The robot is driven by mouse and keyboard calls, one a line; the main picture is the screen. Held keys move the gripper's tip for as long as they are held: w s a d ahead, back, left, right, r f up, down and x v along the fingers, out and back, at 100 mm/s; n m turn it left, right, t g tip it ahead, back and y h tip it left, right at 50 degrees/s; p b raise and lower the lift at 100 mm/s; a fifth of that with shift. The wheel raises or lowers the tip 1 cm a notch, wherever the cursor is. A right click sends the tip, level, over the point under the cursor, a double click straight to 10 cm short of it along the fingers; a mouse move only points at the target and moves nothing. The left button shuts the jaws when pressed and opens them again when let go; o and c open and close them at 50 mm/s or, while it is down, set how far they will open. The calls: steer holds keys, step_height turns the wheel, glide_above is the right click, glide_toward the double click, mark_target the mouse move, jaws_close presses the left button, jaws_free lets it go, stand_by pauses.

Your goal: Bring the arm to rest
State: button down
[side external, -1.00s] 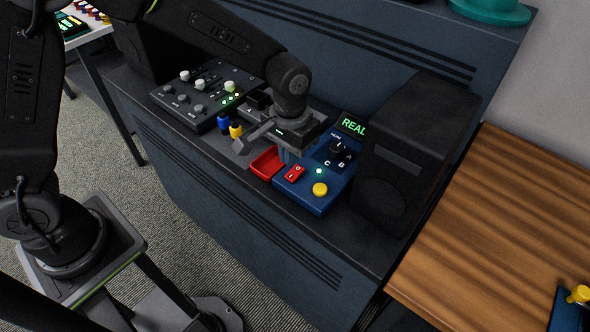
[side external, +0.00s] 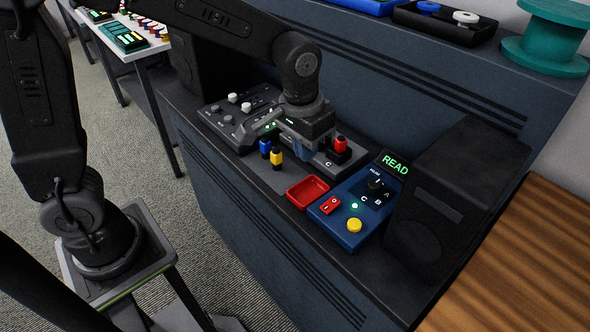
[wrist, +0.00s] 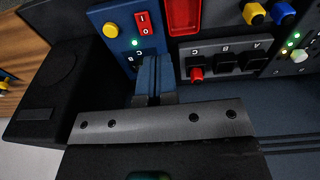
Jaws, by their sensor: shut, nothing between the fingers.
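My gripper (side external: 303,150) hangs over the grey socket block (side external: 318,163), left of the blue control box (side external: 340,232). In the wrist view its blue-grey fingers (wrist: 155,75) are together with nothing between them. A red plug (side external: 340,145) stands in the socket marked C; it also shows in the wrist view (wrist: 196,73). Sockets A (wrist: 261,59) and B (wrist: 227,62) look black, with no coloured plug. The control box has a red rocker switch (side external: 330,206), a yellow button (side external: 354,225), a lit green lamp and a dial (side external: 375,185).
An empty red tray (side external: 307,192) lies beside the control box. A blue plug (side external: 265,147) and a yellow plug (side external: 276,156) stand left of it. A knob panel (side external: 232,115) is further left. A black speaker-like box (side external: 440,205) partly covers the display (side external: 395,164), which shows "READ".

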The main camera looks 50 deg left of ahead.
steer(key=s+a+r+t, duration=0.2)
steer(key=s+a+r, duration=0.2)
steer(key=s, duration=0.4)
steer(key=s+a+r+t, duration=0.2)
steer(key=s+a+r, duration=0.1)
steer(key=s+a, duration=0.2)
steer(key=s, duration=0.2)
steer(key=shift+s+a+r, duration=0.2)
steer(key=shift+s+r, duration=0.15)
steer(key=shift+r, duration=0.05)
steer(key=c, duration=1.8)
jaws_free()
